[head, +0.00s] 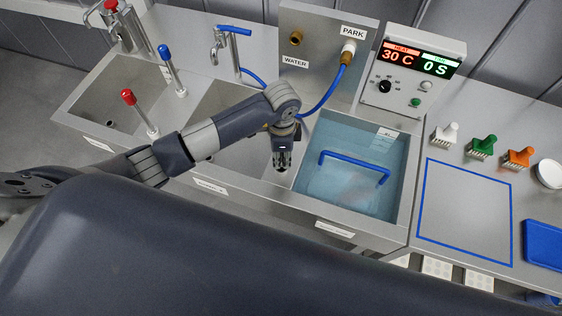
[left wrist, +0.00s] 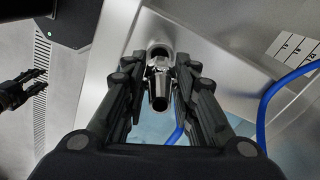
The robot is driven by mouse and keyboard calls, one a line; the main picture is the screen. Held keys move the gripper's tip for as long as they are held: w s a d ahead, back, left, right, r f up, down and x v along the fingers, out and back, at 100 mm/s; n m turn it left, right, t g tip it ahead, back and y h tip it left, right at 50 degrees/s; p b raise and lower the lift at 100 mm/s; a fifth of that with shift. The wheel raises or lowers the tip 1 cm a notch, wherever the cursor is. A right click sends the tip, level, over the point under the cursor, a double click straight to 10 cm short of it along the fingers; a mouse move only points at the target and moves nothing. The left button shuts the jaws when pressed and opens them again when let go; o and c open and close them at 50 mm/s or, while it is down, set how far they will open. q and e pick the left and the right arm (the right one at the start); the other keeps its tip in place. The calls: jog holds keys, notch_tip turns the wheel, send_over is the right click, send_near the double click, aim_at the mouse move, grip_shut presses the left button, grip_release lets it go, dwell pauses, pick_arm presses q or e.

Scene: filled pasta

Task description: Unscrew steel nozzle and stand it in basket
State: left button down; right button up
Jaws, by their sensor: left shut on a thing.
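My left gripper (head: 283,166) is over the right edge of the middle basin, just left of the water bath. In the left wrist view, its fingers (left wrist: 160,85) are shut on the steel nozzle (left wrist: 160,98), a short shiny piece with a dark open end. I cannot tell whether a thread still joins it to anything. A blue handle (head: 353,160) stands in the bath; the basket below it is blurred by the water. My right gripper (left wrist: 24,88) shows small at the left edge of the left wrist view, its fingers apart and empty.
A blue hose (head: 322,108) runs from the PARK fitting (head: 348,52) behind my left gripper. Levers with red (head: 129,97) and blue (head: 164,52) knobs stand at left. A control box (head: 412,68) reads 30 C and 0 S. The blue-outlined counter area (head: 464,212) is clear.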

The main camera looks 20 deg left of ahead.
pick_arm(q)
jog(key=shift+r, duration=1.2)
